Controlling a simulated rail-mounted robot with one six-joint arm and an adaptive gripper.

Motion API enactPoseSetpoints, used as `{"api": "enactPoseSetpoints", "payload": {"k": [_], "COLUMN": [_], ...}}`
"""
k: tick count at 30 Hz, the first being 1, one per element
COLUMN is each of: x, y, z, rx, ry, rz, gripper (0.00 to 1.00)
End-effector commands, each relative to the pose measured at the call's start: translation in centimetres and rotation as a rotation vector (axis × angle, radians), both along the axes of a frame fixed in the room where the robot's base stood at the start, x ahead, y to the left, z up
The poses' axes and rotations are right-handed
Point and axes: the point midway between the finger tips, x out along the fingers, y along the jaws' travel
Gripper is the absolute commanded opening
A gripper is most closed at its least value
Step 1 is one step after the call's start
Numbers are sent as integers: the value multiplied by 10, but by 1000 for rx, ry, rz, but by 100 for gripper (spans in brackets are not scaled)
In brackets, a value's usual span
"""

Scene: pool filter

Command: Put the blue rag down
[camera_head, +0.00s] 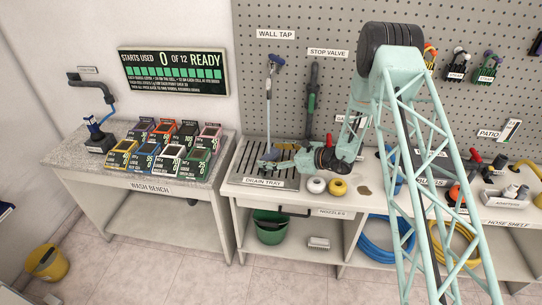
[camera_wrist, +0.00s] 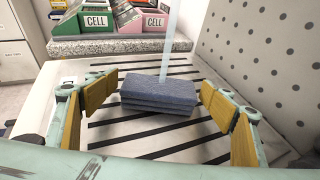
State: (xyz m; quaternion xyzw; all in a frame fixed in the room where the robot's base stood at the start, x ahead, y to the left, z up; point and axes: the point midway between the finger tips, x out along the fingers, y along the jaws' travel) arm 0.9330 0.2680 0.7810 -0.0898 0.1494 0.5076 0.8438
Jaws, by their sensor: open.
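The blue rag (camera_wrist: 158,97) is a folded, layered blue-grey block. In the wrist view it lies on the slotted drain tray (camera_wrist: 110,128), between my gripper's two yellow-padded fingers. My gripper (camera_wrist: 162,90) is open, with visible gaps on both sides of the rag. In the head view my gripper (camera_head: 280,154) is low over the drain tray (camera_head: 262,182); the rag (camera_head: 270,155) shows only as a small blue-grey patch by the fingers.
A pale vertical stream or rod stands at the rag in the wrist view. The wall tap (camera_head: 277,61) is above. White (camera_head: 316,185) and yellow (camera_head: 338,187) rolls sit right of the tray. Several cells (camera_head: 172,166) stand on the wash bench at left.

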Motion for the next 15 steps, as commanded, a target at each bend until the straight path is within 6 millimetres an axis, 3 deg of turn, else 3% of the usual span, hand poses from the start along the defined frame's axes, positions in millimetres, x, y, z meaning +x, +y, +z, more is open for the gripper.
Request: {"api": "enactPoseSetpoints", "payload": {"k": [11,15], "x": [0,-4], "y": [0,-10], "z": [4,7], "rx": [0,0], "ry": [0,0], "rz": [0,-1], "gripper": [75,75]}}
